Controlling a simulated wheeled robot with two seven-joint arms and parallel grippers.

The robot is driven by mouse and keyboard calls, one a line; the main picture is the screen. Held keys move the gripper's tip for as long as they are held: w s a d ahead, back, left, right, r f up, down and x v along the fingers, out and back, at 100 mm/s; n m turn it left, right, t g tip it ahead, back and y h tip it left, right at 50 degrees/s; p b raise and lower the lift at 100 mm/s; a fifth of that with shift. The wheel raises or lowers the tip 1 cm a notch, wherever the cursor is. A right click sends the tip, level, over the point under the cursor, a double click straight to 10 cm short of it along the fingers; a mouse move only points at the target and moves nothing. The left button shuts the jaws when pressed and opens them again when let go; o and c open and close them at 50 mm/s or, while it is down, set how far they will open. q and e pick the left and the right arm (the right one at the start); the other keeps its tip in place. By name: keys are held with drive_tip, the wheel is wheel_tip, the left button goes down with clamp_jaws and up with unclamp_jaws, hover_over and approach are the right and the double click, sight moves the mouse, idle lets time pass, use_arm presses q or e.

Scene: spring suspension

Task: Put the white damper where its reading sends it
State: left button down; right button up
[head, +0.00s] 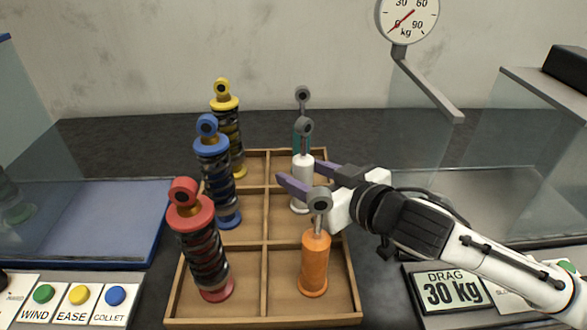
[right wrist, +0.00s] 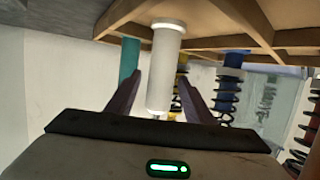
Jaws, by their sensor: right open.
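The white damper (head: 302,190) stands upright in the middle right compartment of the wooden tray (head: 262,312), with a grey rod and eye on top. My right gripper (head: 298,176) is open, with its two purple fingers at the white damper's upper body. In the right wrist view the white damper (right wrist: 166,65) lies between the two fingers, with a gap showing on either side. A display (head: 452,291) at the lower right reads "DRAG 30 kg". My left gripper is not in view.
An orange damper (head: 314,265) stands in front and a teal damper (head: 302,140) behind. Red (head: 205,250), blue (head: 214,170) and yellow (head: 227,115) springs fill the left column. A dial gauge (head: 408,18) points near 0. Labelled buttons (head: 80,295) sit front left, beside a blue tray (head: 90,260).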

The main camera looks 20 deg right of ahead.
sight(310, 177)
drive_tip(key=shift+v, duration=1.65)
